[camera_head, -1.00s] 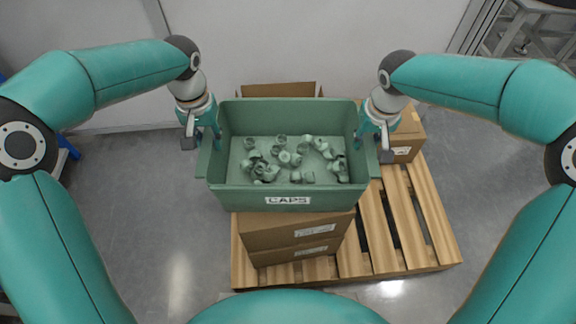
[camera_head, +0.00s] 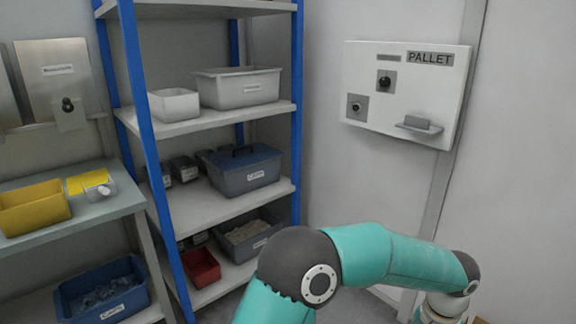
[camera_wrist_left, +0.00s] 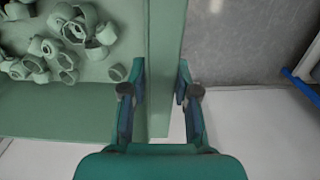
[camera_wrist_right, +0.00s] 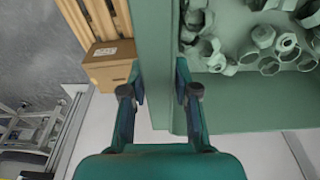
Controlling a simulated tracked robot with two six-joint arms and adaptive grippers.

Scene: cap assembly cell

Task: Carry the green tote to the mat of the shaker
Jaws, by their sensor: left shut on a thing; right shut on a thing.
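The green tote shows only in the wrist views. In the left wrist view its wall (camera_wrist_left: 166,35) runs between the fingers of my left gripper (camera_wrist_left: 160,70), which is shut on it. In the right wrist view the opposite wall (camera_wrist_right: 152,40) is between the fingers of my right gripper (camera_wrist_right: 160,68), also shut on it. Several pale green caps (camera_wrist_left: 70,30) lie inside the tote; they also show in the right wrist view (camera_wrist_right: 265,38). In the head view one arm of mine shows at the lower right, its gripper out of frame. I see no shaker or mat.
The head view shows a blue-posted shelf (camera_head: 185,122) with bins, a bench (camera_head: 110,206) with a yellow bin (camera_head: 35,212) at left, and a wall panel marked PALLET (camera_head: 405,95). In the right wrist view a cardboard box (camera_wrist_right: 110,62) rests on a wooden pallet (camera_wrist_right: 75,15).

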